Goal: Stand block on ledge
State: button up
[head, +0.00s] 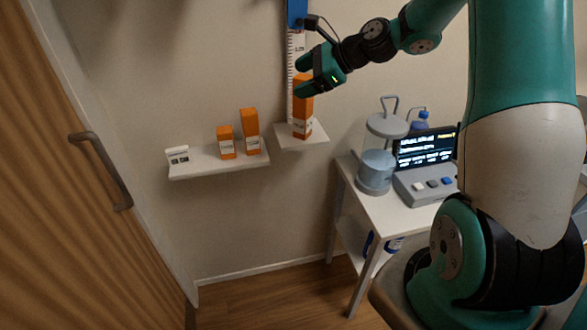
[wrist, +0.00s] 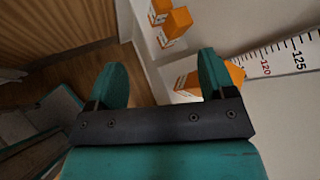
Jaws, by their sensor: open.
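A tall orange block (head: 302,108) with a white label stands upright on a small white ledge (head: 315,139) below the blue-topped measuring scale. My gripper (head: 304,76) is open at the upper part of this block, with its fingers pointing left in the head view. In the wrist view the gripper (wrist: 160,65) is empty between its fingers. The orange block (wrist: 236,74) shows beside and partly behind the right finger there. Whether finger and block touch, I cannot tell.
A longer white shelf (head: 200,168) on the left holds a shorter orange block (head: 226,146), another orange block (head: 250,133) and a small white item (head: 177,155). A side table (head: 400,215) carries a jar (head: 376,172) and a monitor device (head: 425,165). A wooden door (head: 60,200) is at left.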

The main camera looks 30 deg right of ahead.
jog(key=s+a+r+n+g, duration=0.2)
jog(key=s+a+n+g, duration=0.1)
jog(key=s+a+n, duration=0.6)
jog(key=s+a+r+n+g, duration=0.25)
jog(key=s+a+n, duration=0.35)
jog(key=a, duration=0.4)
jog(key=s+a+n+g+h, duration=0.1)
jog(key=s+a+n, duration=0.1)
jog(key=s+n, duration=0.5)
jog(key=s+a+f+n+g+h, duration=0.1)
jog(key=s+a+n+g+h, duration=0.1)
jog(key=s+n, duration=0.5)
jog(key=shift+s+f+n, duration=0.25)
jog(key=shift+s+n, duration=0.05)
jog(key=shift+s, duration=0.75)
